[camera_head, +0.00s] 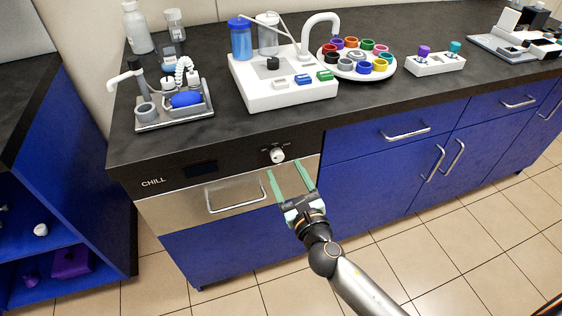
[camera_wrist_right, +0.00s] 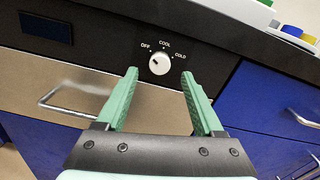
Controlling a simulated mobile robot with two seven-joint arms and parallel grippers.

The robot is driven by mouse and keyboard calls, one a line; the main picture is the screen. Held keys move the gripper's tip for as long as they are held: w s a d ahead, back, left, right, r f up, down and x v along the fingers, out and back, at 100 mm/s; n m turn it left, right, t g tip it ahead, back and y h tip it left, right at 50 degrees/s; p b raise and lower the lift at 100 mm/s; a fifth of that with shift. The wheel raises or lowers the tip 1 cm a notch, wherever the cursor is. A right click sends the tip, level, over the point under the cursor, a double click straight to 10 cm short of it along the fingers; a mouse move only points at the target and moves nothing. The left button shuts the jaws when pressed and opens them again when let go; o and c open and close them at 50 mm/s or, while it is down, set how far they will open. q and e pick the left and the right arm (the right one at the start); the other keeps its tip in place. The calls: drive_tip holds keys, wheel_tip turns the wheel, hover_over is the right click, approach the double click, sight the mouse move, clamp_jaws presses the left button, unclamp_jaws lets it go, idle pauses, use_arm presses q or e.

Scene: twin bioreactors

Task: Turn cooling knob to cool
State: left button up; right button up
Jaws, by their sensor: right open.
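The white cooling knob (camera_head: 278,155) sits on the black front panel marked CHILL. In the right wrist view the knob (camera_wrist_right: 160,63) has the labels OFF, COOL and COLD around it, and its small dark mark seems to point up-left, towards OFF. My right gripper (camera_head: 284,168) has green fingers. It is open and empty, just in front of and below the knob. In the right wrist view the knob appears between the spread fingertips (camera_wrist_right: 159,74), with no contact visible. My left gripper is not in view.
A steel drawer front with a bar handle (camera_head: 235,207) lies below the panel. A dark display (camera_head: 201,169) is left of the knob. The countertop above holds a white device (camera_head: 285,92), a round rack of coloured cups and a small sink-like unit. The floor in front is clear.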

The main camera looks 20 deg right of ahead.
sight(279, 159)
drive_tip(key=shift+w+a, duration=0.1)
drive_tip(key=shift+w, duration=1.8)
clamp_jaws()
